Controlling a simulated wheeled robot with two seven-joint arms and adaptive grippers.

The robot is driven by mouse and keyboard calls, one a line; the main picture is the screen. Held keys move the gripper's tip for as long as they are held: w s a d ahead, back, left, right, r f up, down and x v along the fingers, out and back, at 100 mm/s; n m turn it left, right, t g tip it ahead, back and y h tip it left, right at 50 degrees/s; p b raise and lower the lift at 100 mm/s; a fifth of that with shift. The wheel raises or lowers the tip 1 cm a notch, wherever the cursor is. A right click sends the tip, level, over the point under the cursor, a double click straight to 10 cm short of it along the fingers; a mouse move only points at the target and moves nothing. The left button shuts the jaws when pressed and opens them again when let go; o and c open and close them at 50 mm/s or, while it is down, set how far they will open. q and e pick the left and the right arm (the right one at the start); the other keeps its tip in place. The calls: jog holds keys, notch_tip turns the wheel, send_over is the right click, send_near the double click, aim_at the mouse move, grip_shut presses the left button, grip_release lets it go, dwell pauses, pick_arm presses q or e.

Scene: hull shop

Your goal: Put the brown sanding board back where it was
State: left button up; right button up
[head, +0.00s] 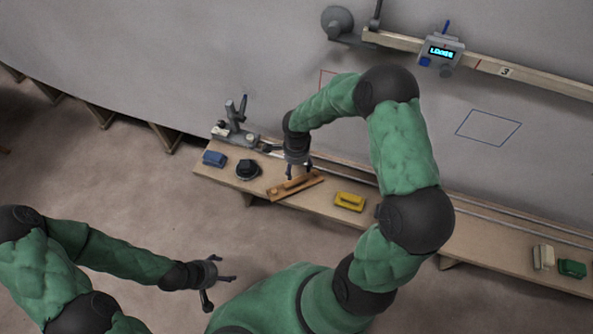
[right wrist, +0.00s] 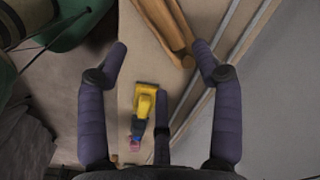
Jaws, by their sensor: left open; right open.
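The brown sanding board (head: 280,190) lies at a slant on the narrow wooden shelf (head: 420,215), between a black knob-like item and a yellow block. My right gripper (head: 298,172) is open, just above the board. In the right wrist view the board (right wrist: 165,22) shows at the top, its near end between the spread fingers of my right gripper (right wrist: 160,52) and close to the right-hand one. I see no grip on it. My left gripper (head: 222,271) is open and empty, low over the floor, away from the shelf.
On the shelf are a blue block (head: 214,159), the black item (head: 248,169), the yellow block (head: 349,201), a cream block (head: 543,257) and a green block (head: 572,268). A rail runs along its back. The grey hull carries a blue outline (head: 488,127) and a partly hidden red one (head: 322,80).

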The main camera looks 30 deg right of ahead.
jog(key=s+a+f+n+y, duration=0.2)
jog(key=s+a+f+n, duration=0.3)
jog(key=s+a+n, duration=0.3)
jog(key=s+a+f+n+y, duration=0.2)
jog(key=s+a+f+n, duration=0.3)
jog(key=s+a+n, duration=0.3)
jog(key=shift+s+a+f+n, duration=0.2)
jog(key=shift+a+n, duration=0.1)
jog(key=shift+a, duration=0.8)
jog(key=shift+w, duration=0.1)
